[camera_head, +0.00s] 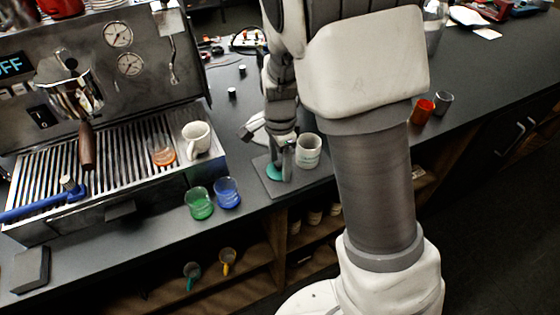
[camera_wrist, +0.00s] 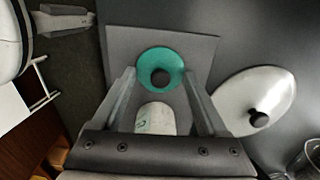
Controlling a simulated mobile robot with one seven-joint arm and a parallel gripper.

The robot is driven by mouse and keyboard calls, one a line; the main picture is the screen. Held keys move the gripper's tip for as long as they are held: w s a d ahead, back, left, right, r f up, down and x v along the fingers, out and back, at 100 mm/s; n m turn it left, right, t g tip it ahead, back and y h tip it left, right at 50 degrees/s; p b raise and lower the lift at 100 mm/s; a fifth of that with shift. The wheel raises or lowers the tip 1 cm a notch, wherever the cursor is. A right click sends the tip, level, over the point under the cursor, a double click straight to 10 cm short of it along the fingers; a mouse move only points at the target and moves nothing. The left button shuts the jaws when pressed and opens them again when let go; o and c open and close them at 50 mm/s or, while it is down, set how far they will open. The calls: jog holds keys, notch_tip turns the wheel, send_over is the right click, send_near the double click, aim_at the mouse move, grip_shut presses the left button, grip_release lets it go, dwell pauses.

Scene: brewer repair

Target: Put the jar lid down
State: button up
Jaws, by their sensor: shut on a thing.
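The jar lid, a teal disc with a dark round centre, shows between my fingertips in the wrist view (camera_wrist: 147,60). In the head view it shows as a teal patch (camera_head: 273,172) at the low end of my gripper (camera_head: 281,162). My gripper points down, its fingers on either side of the lid; it also shows in the wrist view (camera_wrist: 160,76). The lid is over a grey square mat (camera_wrist: 198,50), seen also in the head view (camera_head: 272,188). I cannot tell whether it touches the mat. A white jar with green print (camera_head: 308,152) stands close right of my gripper.
A silver oval lid with a black knob (camera_wrist: 240,92) lies beside the mat. Green (camera_head: 199,205) and blue (camera_head: 228,193) glasses stand near the counter's front edge. The coffee machine (camera_head: 110,130) is at the left. Red (camera_head: 422,111) and grey (camera_head: 443,103) cups stand at the right.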

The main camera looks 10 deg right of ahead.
aim_at(280, 163)
jog(key=o, duration=1.2)
jog(key=shift+f, duration=0.1)
notch_tip(280, 163, up, 11)
jog(key=p, duration=0.2)
jog(key=s+d+r+n+t, duration=0.2)
jog(key=s+r+n, duration=0.4)
jog(key=s, duration=0.3)
jog(key=s+d+r+n+t, duration=0.3)
jog(key=s+d+r+n, duration=0.2)
jog(key=s+n, duration=0.3)
jog(key=shift+s+d+r+t, duration=0.2)
jog(key=shift+s+r+t, duration=0.1)
jog(key=shift+s+r, duration=0.3)
